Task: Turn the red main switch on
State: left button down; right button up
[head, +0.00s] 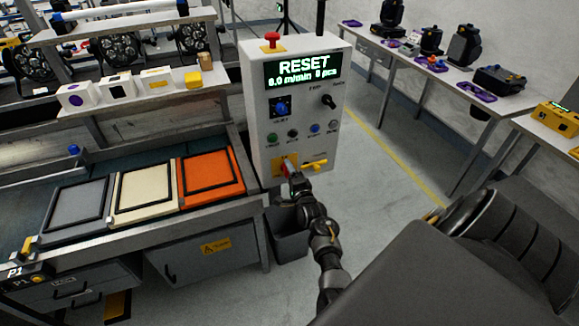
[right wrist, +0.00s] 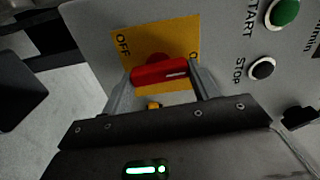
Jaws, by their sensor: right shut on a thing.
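The red main switch (right wrist: 160,72) is a red handle on a yellow plate (right wrist: 184,35) on the front of the control cabinet (head: 247,120). Its handle lies across the wrist picture, between the two fingers of my right gripper (right wrist: 160,82), which is shut on its ends. OFF shows at the plate's left; the label on the right is partly cut off by a finger. In the head view the right gripper (head: 291,176) reaches the switch (head: 288,165) low on the cabinet and partly hides it. My left gripper is not in view.
START (right wrist: 282,12) and STOP (right wrist: 262,68) buttons sit close to the right finger in the wrist view. A yellow handle (head: 315,166) is right of the switch, a red mushroom button (head: 271,40) on top. A dark bin (head: 288,240) stands below; a bench (head: 215,208) is left.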

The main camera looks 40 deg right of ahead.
jog(key=shift+m, duration=0.4)
jog(key=o, duration=1)
jog(key=p+v, duration=0.6)
jog(key=v, duration=0.5)
jog(key=shift+w, duration=0.1)
